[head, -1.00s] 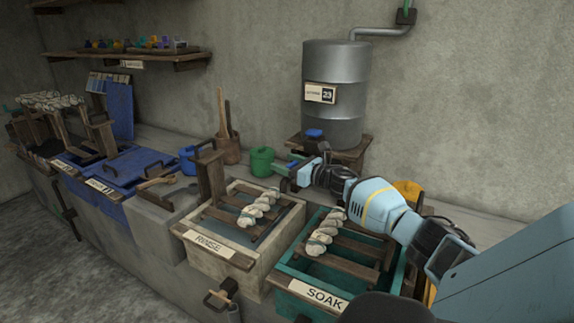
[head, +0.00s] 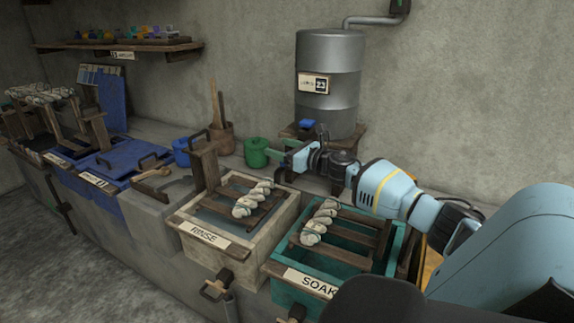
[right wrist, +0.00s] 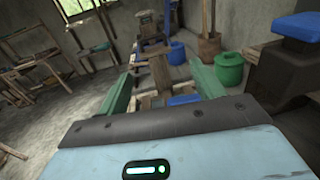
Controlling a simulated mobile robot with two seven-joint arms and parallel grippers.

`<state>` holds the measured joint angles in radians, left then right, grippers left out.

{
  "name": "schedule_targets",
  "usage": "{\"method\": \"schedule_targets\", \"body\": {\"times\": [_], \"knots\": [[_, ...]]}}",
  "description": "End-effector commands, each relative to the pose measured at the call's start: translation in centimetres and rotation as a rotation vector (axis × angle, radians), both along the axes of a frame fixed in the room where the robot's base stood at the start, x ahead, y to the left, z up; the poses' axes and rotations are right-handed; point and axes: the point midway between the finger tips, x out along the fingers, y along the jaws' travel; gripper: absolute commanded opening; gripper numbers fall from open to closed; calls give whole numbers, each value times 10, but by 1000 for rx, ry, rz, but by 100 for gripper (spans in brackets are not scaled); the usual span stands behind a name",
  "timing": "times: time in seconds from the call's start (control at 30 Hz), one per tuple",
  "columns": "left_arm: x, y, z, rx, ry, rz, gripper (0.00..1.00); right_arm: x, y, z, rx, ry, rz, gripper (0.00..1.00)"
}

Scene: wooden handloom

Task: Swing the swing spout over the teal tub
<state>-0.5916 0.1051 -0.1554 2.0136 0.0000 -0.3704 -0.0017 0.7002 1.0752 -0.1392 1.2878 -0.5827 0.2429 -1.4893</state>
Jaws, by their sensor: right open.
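The teal tub (head: 292,291), labelled SOAK, stands at the front right with a wooden rack and a twisted pale skein across its top. A grey metal drum (head: 328,75) stands on a wooden shelf behind it. A blue handle-like part (head: 307,124) shows under the drum; it also shows in the right wrist view (right wrist: 300,28) on a dark body. I cannot make out the swing spout clearly; my right arm covers the area below the drum. My right gripper (head: 274,157) is open, above the back of the tubs. Its green fingers (right wrist: 160,75) are apart, with nothing held between them.
The cream tub (head: 186,226), labelled RINSE, stands left of the teal tub with an upright wooden post (head: 205,168) at its back left. A green pot (head: 257,152) and a blue pot (head: 181,152) stand behind. A blue lidded vat (head: 122,166) is farther left.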

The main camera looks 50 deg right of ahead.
Motion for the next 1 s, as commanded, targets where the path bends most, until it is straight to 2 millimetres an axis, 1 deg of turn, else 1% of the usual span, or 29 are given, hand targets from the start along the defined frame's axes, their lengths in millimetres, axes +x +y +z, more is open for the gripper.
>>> {"method": "schedule_targets", "body": {"times": [0.43, 1.0], "knots": [[3, 0, 4, 0, -7, 0, 0, -33, 34, 4, -1, 3, 3, 67], [8, 1, 17, 2, -25, -1, 0, -77, 77, 11, 1, 0, 2, 67]]}}
